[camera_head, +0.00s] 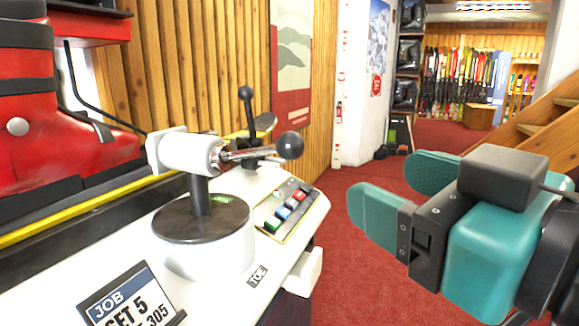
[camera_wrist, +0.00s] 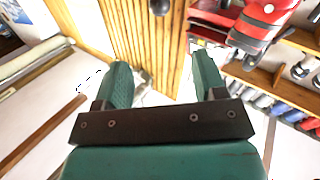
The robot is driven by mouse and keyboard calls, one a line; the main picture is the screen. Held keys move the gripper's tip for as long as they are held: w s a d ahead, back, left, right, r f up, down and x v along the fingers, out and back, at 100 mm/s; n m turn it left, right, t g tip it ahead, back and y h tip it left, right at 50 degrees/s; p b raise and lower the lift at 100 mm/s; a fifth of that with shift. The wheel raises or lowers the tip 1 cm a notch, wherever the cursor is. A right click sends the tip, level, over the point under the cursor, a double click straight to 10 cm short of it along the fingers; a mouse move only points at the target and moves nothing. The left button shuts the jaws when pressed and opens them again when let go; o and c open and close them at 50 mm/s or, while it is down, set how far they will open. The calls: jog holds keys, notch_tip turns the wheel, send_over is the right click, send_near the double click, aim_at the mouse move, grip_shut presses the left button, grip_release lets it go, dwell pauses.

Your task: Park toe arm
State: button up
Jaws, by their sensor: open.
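The toe arm (camera_head: 248,154) is a metal rod with a dark ball knob (camera_head: 290,145) at its end. It sticks out roughly level to the right from a white cylinder head (camera_head: 190,153) on a post.
A button panel (camera_head: 286,208) lies right of the base. A red ski boot (camera_head: 45,120) is at left, a job card (camera_head: 130,302) in front. The red carpet right of the bench is clear.

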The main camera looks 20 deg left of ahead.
aim_at(298, 142)
jog(key=p+x, duration=0.5)
jog(key=p, duration=0.1)
jog(key=p+x, duration=0.5)
jog(key=p, duration=0.2)
jog(key=p+x, duration=0.5)
jog(key=p, duration=0.1)
jog(key=shift+d+r, duration=0.1)
jog(key=shift+r, duration=0.25)
jog(key=shift+w+a+f+p, duration=0.35)
jog(key=shift+w+a+p, duration=0.4)
jog(key=shift+p, duration=0.3)
jog(key=c, duration=1.1)
jog(key=shift+t+b, duration=0.3)
jog(key=shift+b, duration=0.05)
